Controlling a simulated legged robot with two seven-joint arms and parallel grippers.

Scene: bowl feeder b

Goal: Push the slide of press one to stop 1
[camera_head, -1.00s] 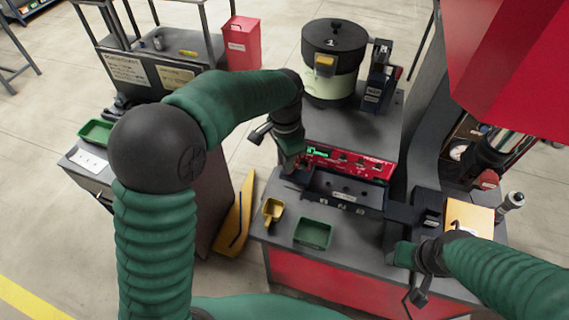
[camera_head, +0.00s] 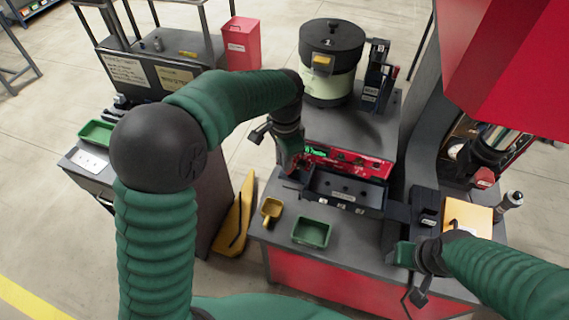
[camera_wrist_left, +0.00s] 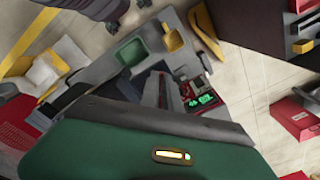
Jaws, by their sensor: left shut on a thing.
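My left gripper (camera_head: 295,169) is at the left end of this channel, pointing down and shut on the slide there. The fingertips and the gripped part are mostly hidden by the gripper. In the left wrist view, my green gripper body covers the bottom, and the panel with its green display (camera_wrist_left: 205,99) lies just beyond it. My right gripper (camera_head: 408,256) is low at the right of the bench, its jaws unclear.
A yellow scoop (camera_head: 271,210) and a green tray (camera_head: 312,232) stand in front of the channel. A bowl feeder (camera_head: 332,65) stands behind the panel. A dark block (camera_head: 425,208) and a yellow-topped box (camera_head: 468,215) crowd the right side.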

